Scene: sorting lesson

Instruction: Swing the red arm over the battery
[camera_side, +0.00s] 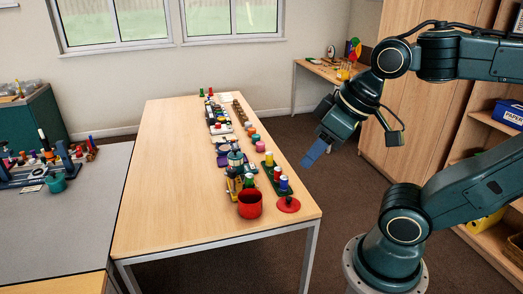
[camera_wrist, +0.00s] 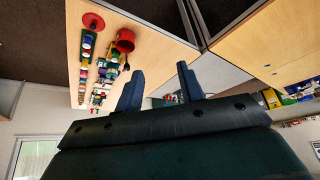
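My gripper (camera_side: 316,151) hangs in the air right of the wooden table, apart from everything on it. Its two blue fingers stand apart with nothing between them in the wrist view (camera_wrist: 160,70). At the table's near right end, a dark green strip (camera_side: 278,188) carries short cylinders with yellow, red and blue tops. A red disc (camera_side: 288,205) is at its near end; it also shows in the wrist view (camera_wrist: 93,22). I cannot tell which piece is the red arm or the battery; both are too small to make out.
Several small coloured items line the wooden table (camera_side: 165,180), whose left half is clear. A grey table (camera_side: 80,220) with a teal can (camera_side: 56,183) is at left; shelves with a blue box (camera_side: 508,113) are at right.

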